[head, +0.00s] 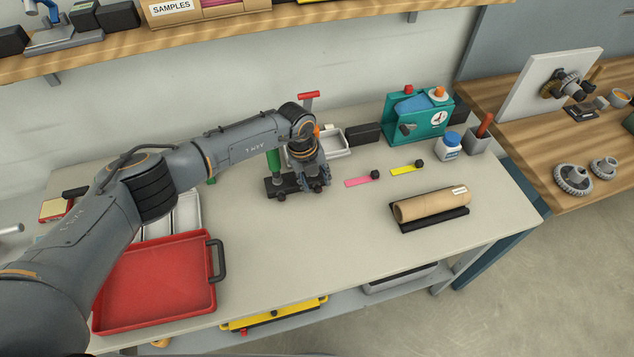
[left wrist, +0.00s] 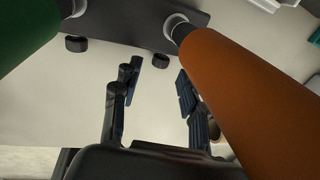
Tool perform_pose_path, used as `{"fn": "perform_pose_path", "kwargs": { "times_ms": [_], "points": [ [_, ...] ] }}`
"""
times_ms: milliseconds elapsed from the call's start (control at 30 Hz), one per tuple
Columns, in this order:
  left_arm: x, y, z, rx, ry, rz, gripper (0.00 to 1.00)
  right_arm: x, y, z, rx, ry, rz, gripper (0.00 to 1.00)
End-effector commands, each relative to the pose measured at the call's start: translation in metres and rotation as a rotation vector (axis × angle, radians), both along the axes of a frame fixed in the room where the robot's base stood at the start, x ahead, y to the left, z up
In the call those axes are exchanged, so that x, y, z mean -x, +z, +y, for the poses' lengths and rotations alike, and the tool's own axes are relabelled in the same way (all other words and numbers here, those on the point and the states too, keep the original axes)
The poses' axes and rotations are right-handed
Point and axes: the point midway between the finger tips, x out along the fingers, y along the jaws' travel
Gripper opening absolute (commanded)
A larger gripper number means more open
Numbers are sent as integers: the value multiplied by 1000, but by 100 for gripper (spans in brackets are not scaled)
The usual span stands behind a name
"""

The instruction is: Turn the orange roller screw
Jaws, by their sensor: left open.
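The orange roller (left wrist: 245,100) is large at the right of the left wrist view, with a pale metal collar (left wrist: 176,25) at its far end by a dark base plate (left wrist: 130,22). In the head view only a bit of orange (head: 317,130) shows behind my wrist. A green roller (head: 274,163) stands upright on the dark base (head: 280,192); it also shows in the left wrist view (left wrist: 22,28). My left gripper (head: 314,186) is open and points down at the base. Its fingers (left wrist: 160,84) are apart between the two rollers, the right one close beside the orange roller; contact is unclear.
A red tray (head: 160,285) lies on the bench at left. Pink (head: 358,182) and yellow (head: 402,170) strips lie right of the base. A brown roll (head: 430,204) rests on a black stand. A teal box (head: 418,118) and white bottle (head: 449,147) stand behind.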

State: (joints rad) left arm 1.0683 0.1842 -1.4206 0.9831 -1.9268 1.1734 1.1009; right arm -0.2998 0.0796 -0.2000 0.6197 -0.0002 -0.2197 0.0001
Motion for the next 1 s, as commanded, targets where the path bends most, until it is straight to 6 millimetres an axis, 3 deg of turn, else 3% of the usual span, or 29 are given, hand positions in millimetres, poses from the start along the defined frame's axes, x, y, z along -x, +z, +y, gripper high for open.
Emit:
{"fn": "perform_pose_path", "kwargs": {
  "times_ms": [200,567,800,1000],
  "points": [
    [-1,-22,-4,0,-1,0,43,0,0,0,0,0,0,43],
    [-2,-26,-5,0,-1,-1,43,0,0,0,0,0,0,43],
    [-2,-26,-5,0,-1,-1,0,0,0,0,0,-1,0,43],
    [-1,-27,-2,33,0,-8,0,0,2,0,0,0,0,43]
  ]
}}
